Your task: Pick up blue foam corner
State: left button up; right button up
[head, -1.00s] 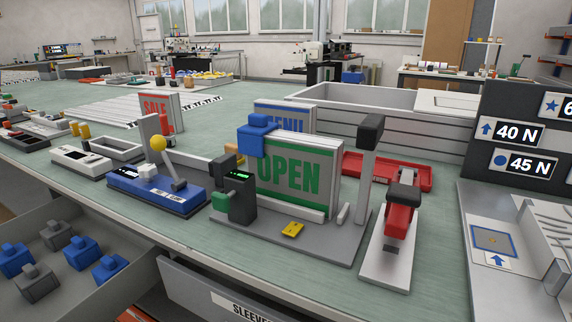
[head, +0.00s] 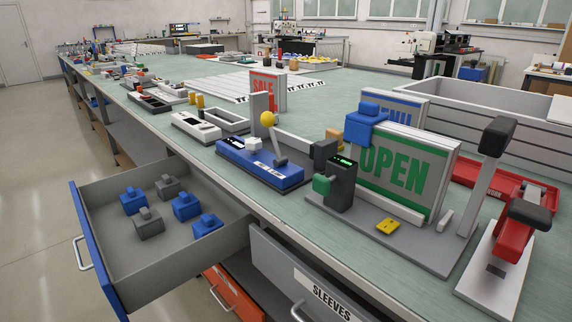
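Blue foam corners lie in the open drawer (head: 150,262) at the lower left: one at the left (head: 133,201), one at the right (head: 186,206) and one nearer the front (head: 207,228). Two grey foam corners, a far one (head: 168,187) and a near one (head: 148,222), lie among them. Another blue foam corner (head: 365,128) sits on the upper left corner of the green OPEN sign (head: 405,172), which stands in a grey fixture. Neither of my grippers shows in the head view.
The drawer sticks out from the green-topped bench (head: 230,110). A blue device (head: 262,168) with a yellow-knobbed lever stands near the bench edge. A SLEEVES drawer (head: 325,300) and an orange drawer (head: 232,292) are below. Floor at left is clear.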

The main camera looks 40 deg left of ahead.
aim_at(132, 200)
jog(key=u, duration=1.95)
